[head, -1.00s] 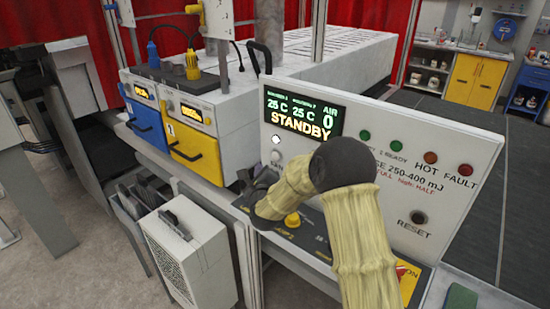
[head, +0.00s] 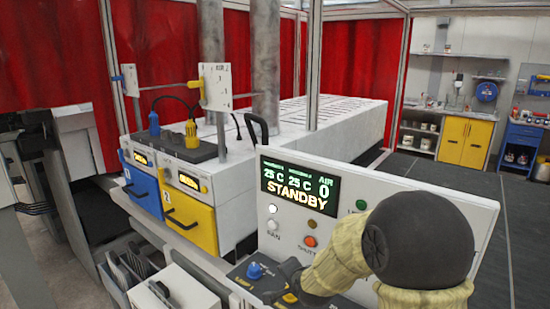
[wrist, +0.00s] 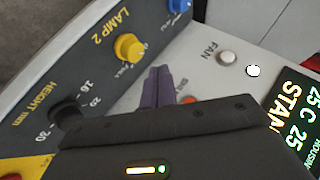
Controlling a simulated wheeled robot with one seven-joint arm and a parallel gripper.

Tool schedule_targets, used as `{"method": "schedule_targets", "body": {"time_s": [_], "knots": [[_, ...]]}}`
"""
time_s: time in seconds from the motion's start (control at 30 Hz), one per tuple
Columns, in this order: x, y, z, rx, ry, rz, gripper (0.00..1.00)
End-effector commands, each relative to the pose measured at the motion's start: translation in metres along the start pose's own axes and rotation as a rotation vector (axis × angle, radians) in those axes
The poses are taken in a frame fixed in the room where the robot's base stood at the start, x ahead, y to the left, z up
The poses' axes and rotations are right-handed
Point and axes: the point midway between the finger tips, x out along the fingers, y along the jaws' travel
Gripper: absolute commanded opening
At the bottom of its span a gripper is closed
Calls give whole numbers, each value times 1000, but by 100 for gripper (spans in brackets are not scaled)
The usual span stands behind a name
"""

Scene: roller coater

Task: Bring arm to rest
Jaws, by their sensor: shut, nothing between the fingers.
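My gripper (wrist: 160,85) shows in the wrist view with its narrow dark purple fingers together and nothing between them. It is over the control panel, with the fingertips between the yellow LAMP 2 knob (wrist: 128,46) and the FAN button (wrist: 226,57). I cannot tell whether the fingers touch the panel. An orange button (wrist: 190,99) is partly hidden behind the gripper. In the head view my arm, in a yellow sleeve with a dark round joint, rises at the lower right and reaches left over the panel. The gripper's fingers are not clear there.
The display (head: 300,188) reads STANDBY, 25 C twice and AIR 0. A black height knob (wrist: 66,116) is close to the gripper. Blue (head: 146,190) and yellow (head: 188,213) drawer units stand left of the panel. Dark floor (head: 450,185) at the right is open.

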Motion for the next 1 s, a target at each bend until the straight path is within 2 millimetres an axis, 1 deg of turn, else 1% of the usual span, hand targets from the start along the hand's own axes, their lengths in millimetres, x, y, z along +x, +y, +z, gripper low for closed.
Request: {"method": "schedule_targets", "body": {"time_s": [0.03, 0.17, 0.2, 0.27, 0.3, 0.4, 0.5, 0.57, 0.63, 1.0], "knots": [[-16, 16, -2, -91, -20, 54, 0], [-56, 63, 0, -336, -109, 195, 0], [-69, 77, 1, -409, -144, 233, 0], [-90, 99, 4, -511, -203, 289, 0], [-104, 113, 7, -580, -246, 322, 0], [-137, 145, 14, -726, -357, 388, 0], [-161, 167, 21, -822, -447, 424, 0], [-169, 174, 23, -855, -479, 433, 0], [-173, 178, 25, -872, -498, 439, 0], [-172, 178, 25, -873, -498, 438, 0]]}}
